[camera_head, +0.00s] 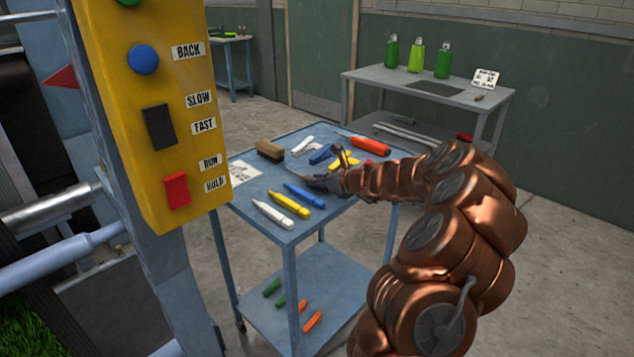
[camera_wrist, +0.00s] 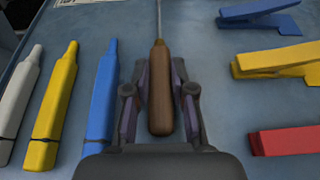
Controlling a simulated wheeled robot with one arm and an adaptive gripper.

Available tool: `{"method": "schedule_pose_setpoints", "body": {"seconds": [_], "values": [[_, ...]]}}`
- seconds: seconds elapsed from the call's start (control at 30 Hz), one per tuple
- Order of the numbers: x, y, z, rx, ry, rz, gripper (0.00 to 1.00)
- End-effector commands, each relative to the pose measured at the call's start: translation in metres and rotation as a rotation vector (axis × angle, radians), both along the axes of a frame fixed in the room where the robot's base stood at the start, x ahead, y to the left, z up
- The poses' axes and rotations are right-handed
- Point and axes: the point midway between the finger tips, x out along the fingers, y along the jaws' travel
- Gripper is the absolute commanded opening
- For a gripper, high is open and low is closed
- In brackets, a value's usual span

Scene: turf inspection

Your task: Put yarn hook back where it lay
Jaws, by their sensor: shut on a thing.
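The yarn hook shows in the wrist view as a brown wooden handle (camera_wrist: 160,95) with a thin metal shaft running up the picture. My gripper (camera_wrist: 160,80) has its two fingers on either side of the handle and is shut on it. In the head view my gripper (camera_head: 325,182) is low over the blue table (camera_head: 262,192), right of the blue marker. I cannot tell whether the handle touches the tabletop.
White (camera_head: 280,214), yellow (camera_head: 288,205) and blue (camera_head: 304,195) markers lie beside the gripper. Blue (camera_wrist: 258,14), yellow (camera_wrist: 275,62) and red (camera_wrist: 288,141) pieces lie opposite. A brush (camera_head: 270,151) and a paper label (camera_head: 243,172) lie farther left. A yellow control box (camera_head: 150,100) stands in front.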

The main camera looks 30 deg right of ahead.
Motion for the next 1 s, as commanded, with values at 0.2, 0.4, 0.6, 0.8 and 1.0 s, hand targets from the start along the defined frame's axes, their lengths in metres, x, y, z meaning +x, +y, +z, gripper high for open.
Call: {"method": "schedule_pose_setpoints", "body": {"seconds": [0.2, 0.4, 0.6, 0.8, 1.0], "values": [[0.0, 0.0001, -0.0031, -0.001, -0.001, 0.0, 0.0], [-0.0001, 0.0004, -0.0054, 0.0, -0.002, 0.0, 0.0], [0.0, 0.0004, -0.0056, 0.0, -0.002, 0.0, 0.41], [-0.0001, 0.0004, -0.0055, 0.0, -0.002, 0.001, 0.49], [-0.0002, 0.0004, -0.0043, -0.002, -0.001, 0.001, 0.49]]}}
